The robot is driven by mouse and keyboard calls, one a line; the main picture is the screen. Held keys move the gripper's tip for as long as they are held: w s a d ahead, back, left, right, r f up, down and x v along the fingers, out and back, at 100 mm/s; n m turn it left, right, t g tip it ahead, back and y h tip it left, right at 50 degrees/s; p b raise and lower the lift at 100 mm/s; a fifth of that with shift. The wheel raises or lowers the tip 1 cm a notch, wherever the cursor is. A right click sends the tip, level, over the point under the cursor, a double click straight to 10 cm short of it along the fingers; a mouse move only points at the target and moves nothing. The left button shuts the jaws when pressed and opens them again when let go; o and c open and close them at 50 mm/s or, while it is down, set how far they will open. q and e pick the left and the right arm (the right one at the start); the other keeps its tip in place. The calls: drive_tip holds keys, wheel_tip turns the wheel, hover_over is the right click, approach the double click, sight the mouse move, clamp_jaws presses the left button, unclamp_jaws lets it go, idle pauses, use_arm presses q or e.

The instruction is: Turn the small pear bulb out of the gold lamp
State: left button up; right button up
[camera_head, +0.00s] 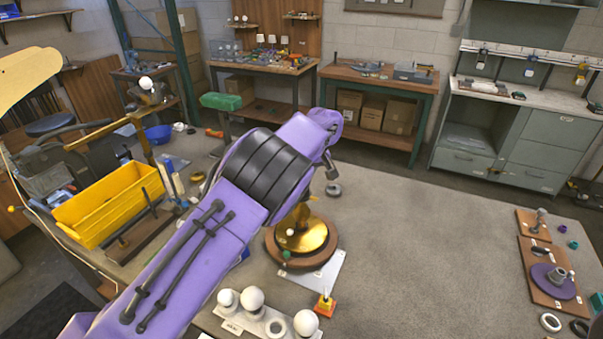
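The gold lamp (303,236) stands on a round wooden base near the middle of the bench. My purple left arm reaches over from the lower left and covers part of the lamp's upper side. The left gripper (331,166) is at the arm's far end, above and slightly right of the lamp; its fingers are too small and hidden to tell their opening. A small white spot (290,232) shows on the gold dish; I cannot tell whether it is the pear bulb. No pear bulb shows clearly in the lamp. My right gripper is not in view.
A pale tray (252,325) with several white round bulbs lies at the front. A small orange and yellow piece (325,305) is beside it. A yellow bin (108,203) stands left. A wooden board (548,262) with a purple disc is at right. The middle right bench is clear.

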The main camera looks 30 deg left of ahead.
use_arm(q)
drive_tip(key=n+g, duration=0.1)
drive_tip(key=n, duration=0.3)
drive_tip(key=shift+a+n+g, duration=0.1)
drive_tip(key=shift+n+g, duration=0.2)
drive_tip(key=shift+g, duration=0.1)
drive_tip(key=shift+s+n+g, duration=0.1)
drive_tip(key=shift+n+g, duration=0.4)
drive_tip(key=shift+n, duration=0.7)
drive_tip(key=o, duration=0.8)
